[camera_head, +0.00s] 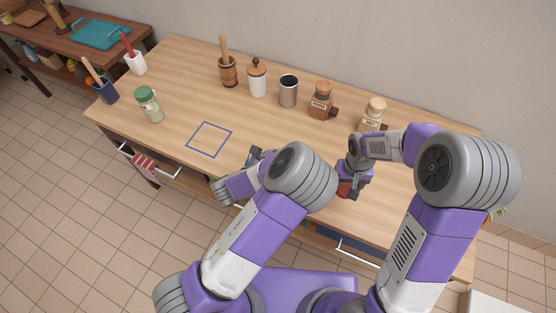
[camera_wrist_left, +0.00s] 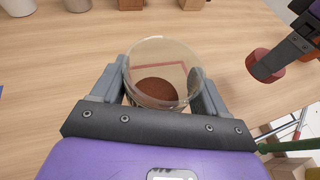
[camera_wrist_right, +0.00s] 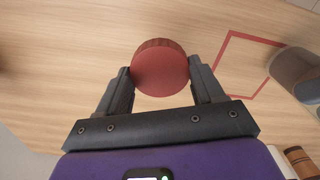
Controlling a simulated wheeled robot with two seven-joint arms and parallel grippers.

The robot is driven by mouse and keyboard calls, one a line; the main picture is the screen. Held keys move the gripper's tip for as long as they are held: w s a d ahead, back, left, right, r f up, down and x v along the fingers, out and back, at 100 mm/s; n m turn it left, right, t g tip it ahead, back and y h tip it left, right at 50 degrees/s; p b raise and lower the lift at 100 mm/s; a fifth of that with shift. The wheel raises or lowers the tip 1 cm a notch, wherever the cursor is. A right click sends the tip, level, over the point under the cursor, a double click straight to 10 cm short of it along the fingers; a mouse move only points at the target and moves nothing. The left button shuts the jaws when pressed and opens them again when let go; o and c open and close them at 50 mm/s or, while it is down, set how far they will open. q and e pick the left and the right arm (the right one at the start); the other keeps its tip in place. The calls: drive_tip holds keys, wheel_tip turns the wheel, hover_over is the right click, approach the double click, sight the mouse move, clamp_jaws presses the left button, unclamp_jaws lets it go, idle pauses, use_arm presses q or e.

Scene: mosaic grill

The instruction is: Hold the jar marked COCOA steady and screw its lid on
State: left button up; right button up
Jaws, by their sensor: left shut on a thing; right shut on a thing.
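In the left wrist view, a clear, open-topped glass jar (camera_wrist_left: 150,55) with brown powder inside stands between the fingers of my left gripper (camera_wrist_left: 161,72), which is shut on it. No COCOA marking is readable. In the right wrist view, my right gripper (camera_wrist_right: 160,76) is shut on a round red lid (camera_wrist_right: 160,66). The lid also shows in the left wrist view (camera_wrist_left: 266,65), to the right of the jar and apart from it. In the head view, my right gripper (camera_head: 350,185) is right of my left gripper (camera_head: 256,157); my left arm hides the jar.
A red outlined square (camera_wrist_right: 227,64) is on the wooden table (camera_head: 180,80). A blue outlined square (camera_head: 210,139) lies bare at left.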

drive_tip(key=w+a+r+n, duration=0.2)
drive_tip(key=a+r, duration=0.5)
drive_tip(key=a, duration=0.3)
drive_tip(key=w+a+r+n, duration=0.3)
drive_tip(key=a+r, duration=0.5)
drive_tip(key=a, duration=0.3)
drive_tip(key=shift+w, duration=0.3)
drive_tip(key=shift+f, duration=2.05)
drive_tip(key=shift+f, duration=0.85)
drive_tip(key=shift+d+f, duration=0.1)
drive_tip(key=shift+f, duration=0.85)
drive_tip(key=shift+r, duration=0.1)
